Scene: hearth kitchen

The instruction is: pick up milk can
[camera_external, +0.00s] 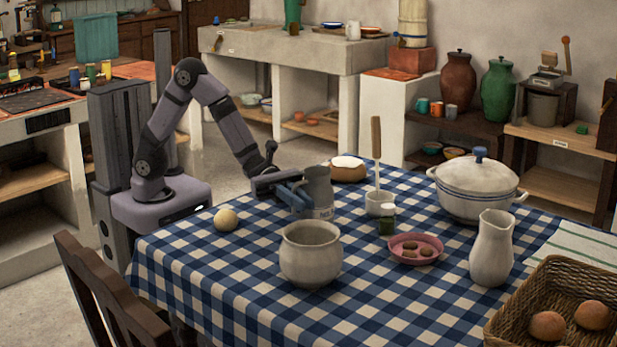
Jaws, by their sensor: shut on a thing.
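The milk can (319,187) is a grey metal can with a lettered band low on its side. It stands upright at or just above the blue checked tablecloth, near the table's far left edge; I cannot tell whether its base touches the cloth. My gripper (299,190) reaches in from the left and is shut on the milk can at its left side. The fingers hide part of the can's left wall, and the cream pot in front is close below it in the picture.
A cream pot (310,255) stands in front of the can, a pale round ball (226,219) to the left. Clear cloth lies front left.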

